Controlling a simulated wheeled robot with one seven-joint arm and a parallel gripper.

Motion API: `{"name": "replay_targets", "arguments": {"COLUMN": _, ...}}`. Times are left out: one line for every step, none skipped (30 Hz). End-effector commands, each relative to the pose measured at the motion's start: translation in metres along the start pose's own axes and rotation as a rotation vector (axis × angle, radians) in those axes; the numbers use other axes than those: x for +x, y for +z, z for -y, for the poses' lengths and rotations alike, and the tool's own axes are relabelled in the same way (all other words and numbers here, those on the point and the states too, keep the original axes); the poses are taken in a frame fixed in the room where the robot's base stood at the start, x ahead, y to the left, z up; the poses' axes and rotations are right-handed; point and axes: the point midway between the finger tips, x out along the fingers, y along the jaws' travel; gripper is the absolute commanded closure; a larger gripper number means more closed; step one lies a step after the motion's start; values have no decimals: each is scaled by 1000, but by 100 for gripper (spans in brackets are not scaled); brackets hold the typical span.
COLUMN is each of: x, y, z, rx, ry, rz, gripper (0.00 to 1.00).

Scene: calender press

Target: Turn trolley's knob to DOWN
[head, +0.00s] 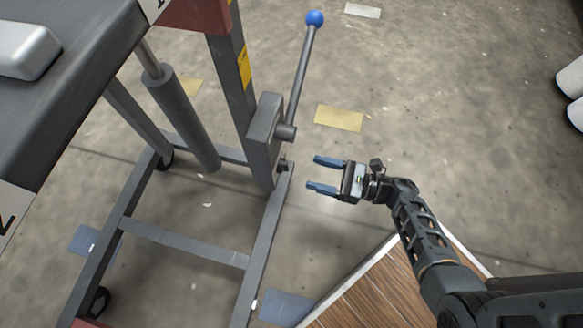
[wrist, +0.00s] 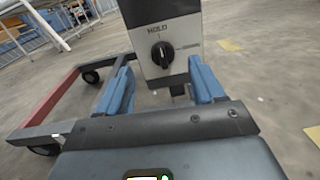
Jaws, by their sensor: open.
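The trolley's knob (wrist: 162,54) is a black rotary knob on a pale panel (wrist: 181,39), seen in the wrist view. The word HOLD is printed above it, and smaller marking to its right is too small to read. The knob's light line points roughly up toward HOLD. My gripper (wrist: 160,85) is open, with one blue finger on each side below the knob, and nothing is between them. In the head view my gripper (head: 325,174) is just right of the trolley's post (head: 262,140), apart from it. The knob's face is not visible there.
A lever with a blue ball (head: 315,18) rises from the post, above my gripper. A grey cylinder (head: 183,117) and the trolley's base frame (head: 190,243) lie left. A wooden surface (head: 375,290) is below my arm. Floor to the right is mostly clear.

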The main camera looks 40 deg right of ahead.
Motion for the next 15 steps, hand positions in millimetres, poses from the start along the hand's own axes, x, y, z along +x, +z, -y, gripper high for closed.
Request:
{"name": "replay_targets", "arguments": {"x": 1, "y": -8, "z": 3, "rx": -22, "ry": 9, "rz": -2, "gripper": 33}}
{"name": "replay_targets", "arguments": {"x": 1, "y": -9, "z": 4, "rx": -31, "ry": 14, "rz": -4, "gripper": 33}}
{"name": "replay_targets", "arguments": {"x": 3, "y": -10, "z": 4, "rx": -40, "ry": 18, "rz": -5, "gripper": 33}}
{"name": "replay_targets", "arguments": {"x": 4, "y": -11, "z": 4, "rx": -44, "ry": 20, "rz": -6, "gripper": 33}}
{"name": "replay_targets", "arguments": {"x": 7, "y": -10, "z": 4, "rx": -46, "ry": 22, "rz": -6, "gripper": 33}}
{"name": "replay_targets", "arguments": {"x": 11, "y": -10, "z": 4, "rx": -48, "ry": 24, "rz": -6, "gripper": 33}}
{"name": "replay_targets", "arguments": {"x": 15, "y": -10, "z": 4, "rx": -47, "ry": 24, "rz": -5, "gripper": 33}}
{"name": "replay_targets", "arguments": {"x": 19, "y": -10, "z": 4, "rx": -47, "ry": 23, "rz": -5, "gripper": 33}}
{"name": "replay_targets", "arguments": {"x": 26, "y": -9, "z": 4, "rx": -47, "ry": 23, "rz": -5, "gripper": 33}}
{"name": "replay_targets", "arguments": {"x": 30, "y": -10, "z": 3, "rx": -47, "ry": 23, "rz": -5, "gripper": 33}}
{"name": "replay_targets", "arguments": {"x": 35, "y": -10, "z": 4, "rx": -47, "ry": 23, "rz": -5, "gripper": 33}}
{"name": "replay_targets", "arguments": {"x": 42, "y": -10, "z": 3, "rx": -47, "ry": 24, "rz": -5, "gripper": 33}}
{"name": "replay_targets", "arguments": {"x": 46, "y": -10, "z": 3, "rx": -46, "ry": 22, "rz": -6, "gripper": 33}}
{"name": "replay_targets", "arguments": {"x": 51, "y": -10, "z": 3, "rx": -46, "ry": 22, "rz": -5, "gripper": 33}}
{"name": "replay_targets", "arguments": {"x": 56, "y": -10, "z": 3, "rx": -45, "ry": 21, "rz": -5, "gripper": 33}}
